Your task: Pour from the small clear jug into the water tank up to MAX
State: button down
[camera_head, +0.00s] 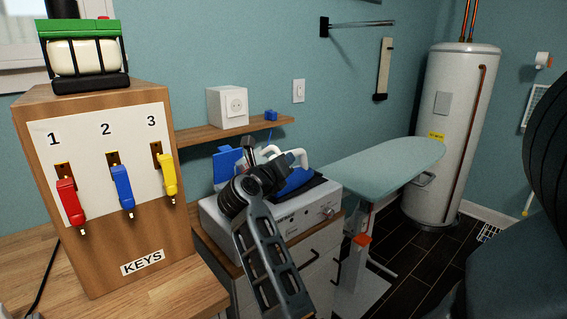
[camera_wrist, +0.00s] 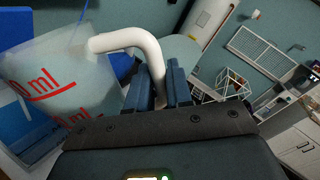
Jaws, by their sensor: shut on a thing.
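In the wrist view a small clear jug (camera_wrist: 68,82) with red ml marks and a white curved handle (camera_wrist: 128,38) fills the left side. My gripper (camera_wrist: 163,80) is shut on the handle, with its dark blue fingers on either side. In the head view my gripper (camera_head: 278,168) is over a white steam-iron station (camera_head: 272,222); the jug is mostly hidden there. A blue flap (camera_head: 228,160) stands up at the station's back left, apparently at the water tank. The MAX mark and the water level cannot be made out.
A wooden key box (camera_head: 105,225) with red, blue and yellow keys stands close on the left. A shelf with a white socket box (camera_head: 227,107) is behind the station. An ironing board (camera_head: 385,158) and a white boiler (camera_head: 450,130) stand to the right.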

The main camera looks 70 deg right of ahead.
aim_at(278, 149)
jog(key=shift+w+d+r+n, duration=0.1)
jog(key=shift+w+r+n, duration=0.15)
jog(key=shift+r+n, duration=0.35)
jog(key=shift+w+a+r+n, duration=0.1)
jog(key=shift+w+r+n, duration=0.25)
jog(key=shift+r, duration=0.4)
jog(key=shift+w+d+r+n, duration=0.1)
jog(key=shift+w+r+n, duration=0.05)
jog(key=shift+r+n, duration=0.45)
dwell(6.0)
